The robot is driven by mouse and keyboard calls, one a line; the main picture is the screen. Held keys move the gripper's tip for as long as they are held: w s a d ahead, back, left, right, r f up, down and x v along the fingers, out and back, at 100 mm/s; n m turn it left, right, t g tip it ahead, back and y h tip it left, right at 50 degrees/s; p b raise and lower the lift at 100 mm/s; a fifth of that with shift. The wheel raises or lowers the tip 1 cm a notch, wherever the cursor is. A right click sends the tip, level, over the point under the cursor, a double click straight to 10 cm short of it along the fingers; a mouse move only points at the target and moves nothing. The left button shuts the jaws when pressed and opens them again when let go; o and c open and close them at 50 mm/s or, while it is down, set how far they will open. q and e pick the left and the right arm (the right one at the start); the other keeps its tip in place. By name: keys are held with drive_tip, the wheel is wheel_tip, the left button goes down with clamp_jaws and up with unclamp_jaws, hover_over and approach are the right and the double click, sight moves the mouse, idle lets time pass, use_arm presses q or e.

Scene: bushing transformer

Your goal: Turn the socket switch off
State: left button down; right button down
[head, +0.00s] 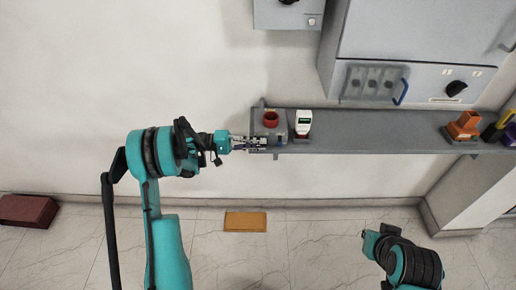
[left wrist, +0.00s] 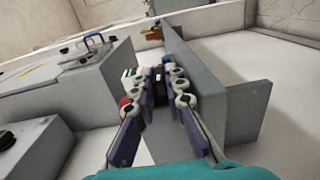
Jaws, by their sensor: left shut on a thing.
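A grey box with a red round top (head: 271,119) sits at the left end of the grey shelf. It could be the socket, but its switch cannot be made out. My left gripper (head: 262,143) reaches in from the left to the front of this box. In the left wrist view my left gripper's fingers (left wrist: 167,88) close around a small dark part (left wrist: 159,77), which cannot be clearly identified. The red top (left wrist: 125,103) shows beside the left finger.
A white device with a green screen (head: 304,121) stands close right of the box on the shelf (head: 380,146). Orange (head: 464,124) and dark tools are at the shelf's right end. Grey cabinets (head: 420,40) hang above. A yellow mat (head: 245,221) and red box (head: 27,210) lie on the floor.

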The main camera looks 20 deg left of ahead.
idle(0.4)
use_arm(q)
drive_tip(key=c, duration=1.6)
unclamp_jaws()
drive_tip(key=shift+o, duration=0.2)
drive_tip(key=shift+f, duration=0.1)
